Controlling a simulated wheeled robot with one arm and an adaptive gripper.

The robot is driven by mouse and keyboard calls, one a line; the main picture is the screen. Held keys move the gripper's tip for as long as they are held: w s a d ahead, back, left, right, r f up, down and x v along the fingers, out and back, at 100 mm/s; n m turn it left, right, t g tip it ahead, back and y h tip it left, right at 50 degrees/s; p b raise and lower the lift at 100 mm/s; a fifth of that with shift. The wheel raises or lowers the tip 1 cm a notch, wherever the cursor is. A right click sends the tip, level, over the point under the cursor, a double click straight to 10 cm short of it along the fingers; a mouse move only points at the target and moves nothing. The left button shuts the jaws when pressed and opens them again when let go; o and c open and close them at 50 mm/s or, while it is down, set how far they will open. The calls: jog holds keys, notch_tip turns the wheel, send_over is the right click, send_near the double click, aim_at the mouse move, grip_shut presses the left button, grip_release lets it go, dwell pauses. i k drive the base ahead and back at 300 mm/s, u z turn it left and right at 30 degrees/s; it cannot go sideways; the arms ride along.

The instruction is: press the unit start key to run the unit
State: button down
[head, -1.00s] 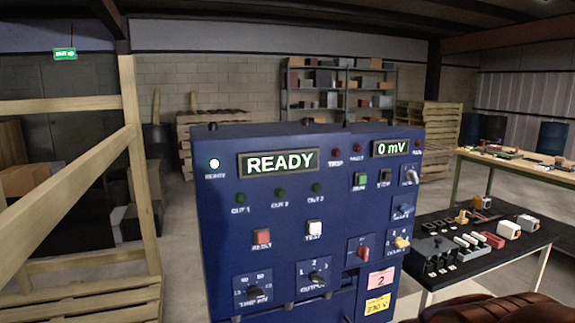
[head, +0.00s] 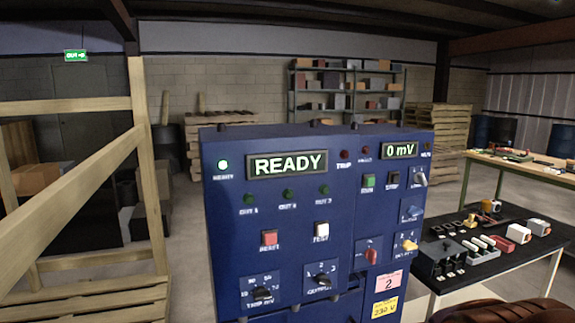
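A blue control unit (head: 280,222) stands upright in the middle of the head view. Its large display (head: 287,165) reads READY and the round lamp at its upper left (head: 223,164) is lit. A green key (head: 369,181), its small label looking like RUN, sits on the upper right of the panel beside a black key (head: 392,179) that seems labelled STOP. A smaller display (head: 399,149) above reads 0 mV. A red RESET key (head: 269,238) and a white TEST key (head: 321,230) sit lower left. My gripper is not in view.
A wooden frame (head: 147,175) stands close at the left. A black-topped table (head: 513,256) with small parts is at the right, with a green-framed bench (head: 478,160) behind it. A brown ribbed thing (head: 500,311) fills the lower right corner. Open floor lies behind the unit.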

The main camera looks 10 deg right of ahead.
aim_at(369, 181)
jog(key=u, duration=3)
jog(key=k, duration=1.05)
jog(key=z, duration=0.85)
